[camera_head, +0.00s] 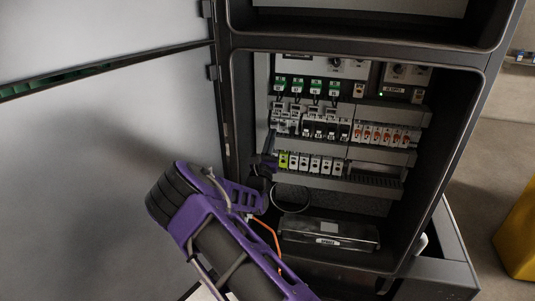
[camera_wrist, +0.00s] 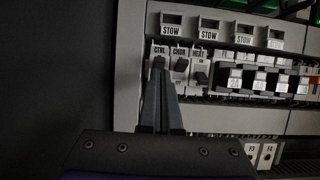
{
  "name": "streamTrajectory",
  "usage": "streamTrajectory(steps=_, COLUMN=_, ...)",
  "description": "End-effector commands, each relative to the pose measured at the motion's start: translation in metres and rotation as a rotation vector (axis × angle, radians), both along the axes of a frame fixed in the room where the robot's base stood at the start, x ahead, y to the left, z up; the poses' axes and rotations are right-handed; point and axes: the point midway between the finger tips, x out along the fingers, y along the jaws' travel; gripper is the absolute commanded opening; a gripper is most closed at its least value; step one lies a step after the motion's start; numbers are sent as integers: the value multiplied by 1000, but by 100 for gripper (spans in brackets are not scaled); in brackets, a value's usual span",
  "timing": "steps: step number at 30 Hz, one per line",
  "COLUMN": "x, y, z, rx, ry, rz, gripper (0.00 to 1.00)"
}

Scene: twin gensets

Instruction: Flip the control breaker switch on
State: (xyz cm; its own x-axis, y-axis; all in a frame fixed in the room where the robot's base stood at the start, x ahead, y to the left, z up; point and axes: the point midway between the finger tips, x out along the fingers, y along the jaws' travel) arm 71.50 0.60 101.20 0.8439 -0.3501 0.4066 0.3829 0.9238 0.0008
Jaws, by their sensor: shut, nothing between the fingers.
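The control breaker, labelled CTRL (camera_wrist: 159,50), is the leftmost of three labelled breakers in the wrist view. Its dark toggle shows just above my fingertips and is partly covered by them. My gripper (camera_wrist: 160,72) is shut and empty, with its tips at the lower part of this breaker; I cannot tell whether they touch the toggle. In the head view my gripper (camera_head: 268,160) is inside the open cabinet at the left end of the breaker rows, and it partly hides that end. The toggle's position is not clear.
CHGR (camera_wrist: 180,66) and HEAT (camera_wrist: 198,72) breakers sit close on the right. STOW holders (camera_wrist: 172,22) are above. The open cabinet door (camera_head: 110,120) is left of my arm. Red-marked breakers (camera_head: 388,134) are farther right, and a dark box (camera_head: 328,236) lies below.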

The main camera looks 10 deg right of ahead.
Motion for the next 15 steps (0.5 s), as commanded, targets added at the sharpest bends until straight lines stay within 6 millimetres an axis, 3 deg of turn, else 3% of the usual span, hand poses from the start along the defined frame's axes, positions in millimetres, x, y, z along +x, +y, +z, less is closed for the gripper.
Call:
streamTrajectory(steps=5, x=-25, y=12, z=-13, rx=0, ry=5, rz=2, gripper=0)
streamTrajectory(steps=15, x=-96, y=41, z=-46, rx=-1, ry=3, rz=2, gripper=0)
